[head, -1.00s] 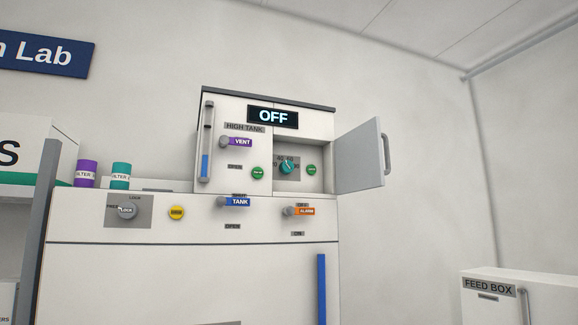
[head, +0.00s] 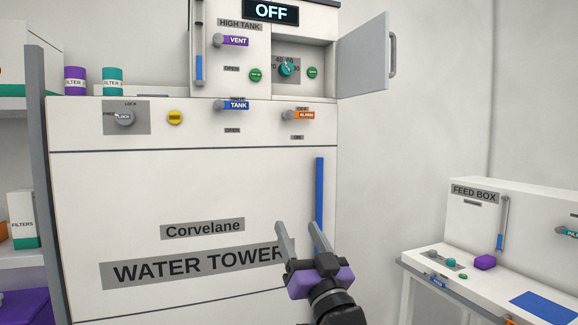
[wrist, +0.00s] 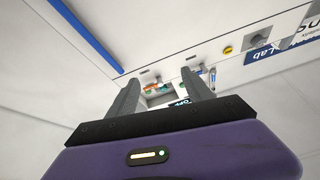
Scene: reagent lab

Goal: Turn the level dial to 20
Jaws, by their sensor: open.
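The teal level dial (head: 286,68) sits in a recess of the high tank unit, behind a small door (head: 363,55) that stands open to the right. Grey scale marks surround the dial; a 40, a 60 and part of a 20 can be made out. The display (head: 271,11) above reads OFF. My gripper (head: 301,228) is open and empty, in front of the water tower cabinet, below the dial and apart from it. In the wrist view its fingers (wrist: 160,90) point toward the panel, where the recess (wrist: 158,97) shows between them.
The purple VENT lever (head: 233,41) and green buttons (head: 256,75) flank the dial. Below are a lock knob (head: 124,118), yellow button (head: 175,117), blue TANK lever (head: 236,105) and orange ALARM lever (head: 299,115). The feed box (head: 475,215) stands at right. Space before the cabinet is free.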

